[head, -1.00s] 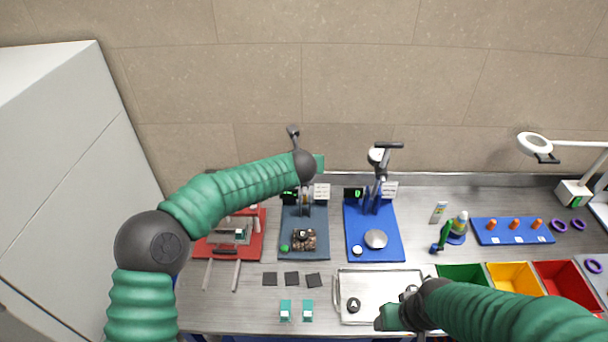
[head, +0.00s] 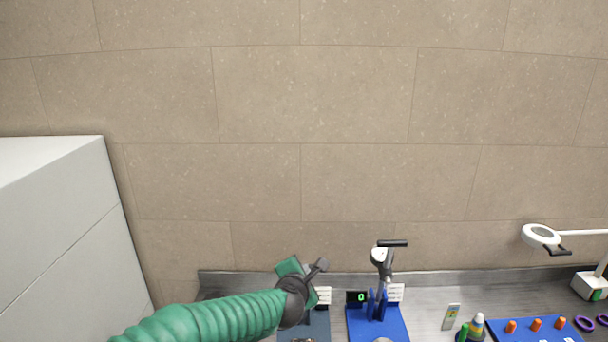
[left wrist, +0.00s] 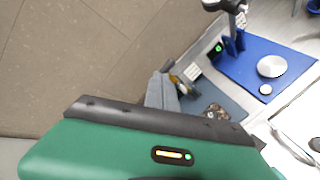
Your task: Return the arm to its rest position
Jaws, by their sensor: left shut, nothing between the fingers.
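My left arm comes in from the lower left of the head view. Its gripper (head: 318,266) is in front of the back edge of the bench, close to the grey-based press (head: 317,325), which the wrist partly hides. In the left wrist view the grey fingers (left wrist: 160,92) are shut and empty beyond the green gripper body. Whether they touch the grey press cannot be told. My right gripper is not in view.
A blue press (head: 376,318) with a raised black handle stands just to the right. Farther right are bottles, a blue board (head: 540,330) with orange pegs, and a magnifier lamp (head: 541,236). A white cabinet (head: 60,230) stands at the left. The wall above is clear.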

